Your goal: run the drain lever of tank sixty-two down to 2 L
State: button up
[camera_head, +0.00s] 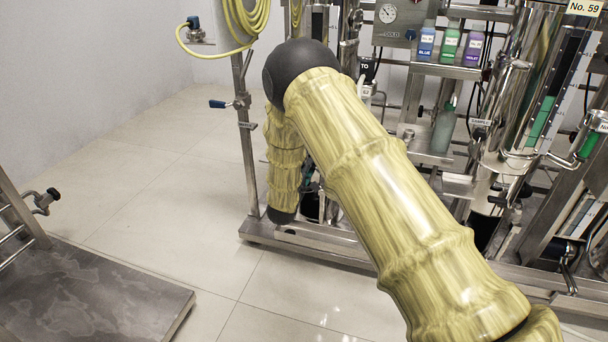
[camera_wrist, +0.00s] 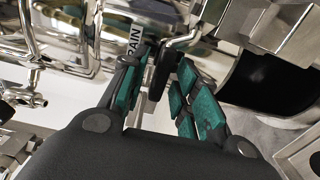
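In the wrist view my gripper (camera_wrist: 163,64) is open, with teal-padded fingers spread to the left and right. A lever with a black grip (camera_wrist: 158,74) and a bent metal rod (camera_wrist: 182,41) stands between the fingers. Gaps show beside the grip, and I cannot tell whether either pad touches it. A tag reading "DRAIN" (camera_wrist: 133,40), partly covered, is just beyond the left finger. In the head view my yellow arm hides the lever and most of the gripper.
In the head view, a tank labelled "No. 59" (camera_head: 584,7) stands at right with a green level column (camera_head: 541,122). Blue (camera_head: 426,42), green (camera_head: 449,44) and violet (camera_head: 473,48) bottles sit on a shelf. A low platform (camera_head: 90,300) lies lower left; floor between is clear.

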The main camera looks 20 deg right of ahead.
grip_shut()
jog(key=shift+r, duration=0.1)
jog(key=shift+s+a+n+t+y+p, duration=0.2)
jog(key=shift+s+n+t+y+p, duration=0.35)
jog(key=shift+n+y+p, duration=0.4)
jog(key=shift+s+a+n+t+y+p, duration=0.15)
jog(key=shift+s+n+t+y+p, duration=0.4)
jog(key=shift+y, duration=0.7)
jog(key=shift+w, duration=0.1)
